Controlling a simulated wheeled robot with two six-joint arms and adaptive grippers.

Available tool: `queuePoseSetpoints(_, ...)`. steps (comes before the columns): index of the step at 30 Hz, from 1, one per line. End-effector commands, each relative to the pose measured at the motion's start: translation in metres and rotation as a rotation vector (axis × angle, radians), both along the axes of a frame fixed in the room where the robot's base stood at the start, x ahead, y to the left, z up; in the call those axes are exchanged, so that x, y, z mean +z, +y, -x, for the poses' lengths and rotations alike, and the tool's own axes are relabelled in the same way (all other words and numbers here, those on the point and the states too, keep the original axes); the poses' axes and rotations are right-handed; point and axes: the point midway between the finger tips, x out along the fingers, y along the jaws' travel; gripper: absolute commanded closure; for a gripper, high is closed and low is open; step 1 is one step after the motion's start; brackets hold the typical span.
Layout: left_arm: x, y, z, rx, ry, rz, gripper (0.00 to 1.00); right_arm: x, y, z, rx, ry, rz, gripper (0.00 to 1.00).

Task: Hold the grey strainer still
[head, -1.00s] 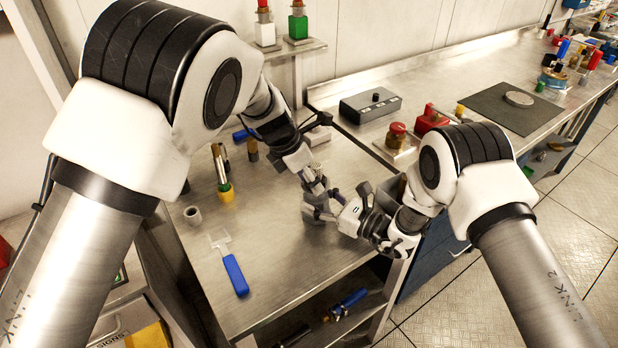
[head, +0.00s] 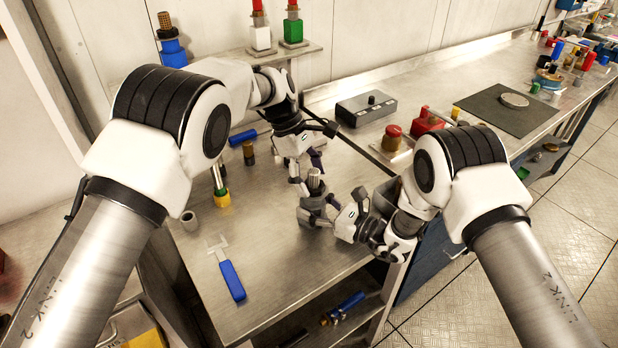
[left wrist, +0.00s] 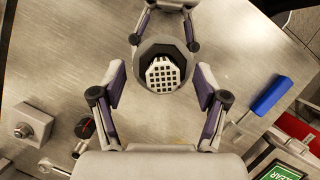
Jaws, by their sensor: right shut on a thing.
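The grey strainer (head: 312,215) stands upright near the front right part of the steel bench. A pale grey ribbed cylinder (head: 314,181) rises from its top. In the left wrist view the strainer (left wrist: 149,52) is a round grey body, and the cylinder's white grid end (left wrist: 162,73) faces the camera. My right gripper (head: 328,212) is shut on the strainer's body from the right. My left gripper (head: 308,174) is above and behind the strainer. Its fingers (left wrist: 160,85) are open on either side of the cylinder, with gaps visible in the left wrist view.
A blue-handled scraper (head: 231,279) lies at the front left of the bench. A small grey cylinder (head: 189,220) and a yellow-based tool (head: 222,198) stand at the left. A grey control box (head: 367,108) and red-topped part (head: 393,137) are behind right. The bench between scraper and strainer is clear.

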Motion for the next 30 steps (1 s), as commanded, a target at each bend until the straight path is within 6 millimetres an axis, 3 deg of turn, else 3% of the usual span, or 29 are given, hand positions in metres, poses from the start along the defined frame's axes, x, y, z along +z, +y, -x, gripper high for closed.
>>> queuePoseSetpoints(11,0.005,0.004,-0.001,0.005,0.002,-0.001,0.21,0.003,-0.001,-0.002,-0.004,-0.005,-0.004,0.94)
queuePoseSetpoints(24,0.095,0.037,-0.018,0.004,0.0,0.0,0.21,0.003,-0.002,-0.002,-0.005,-0.005,-0.005,0.94)
queuePoseSetpoints(30,0.11,0.042,-0.02,0.003,0.002,-0.002,0.21,0.003,-0.002,-0.002,-0.006,-0.005,-0.005,0.94)
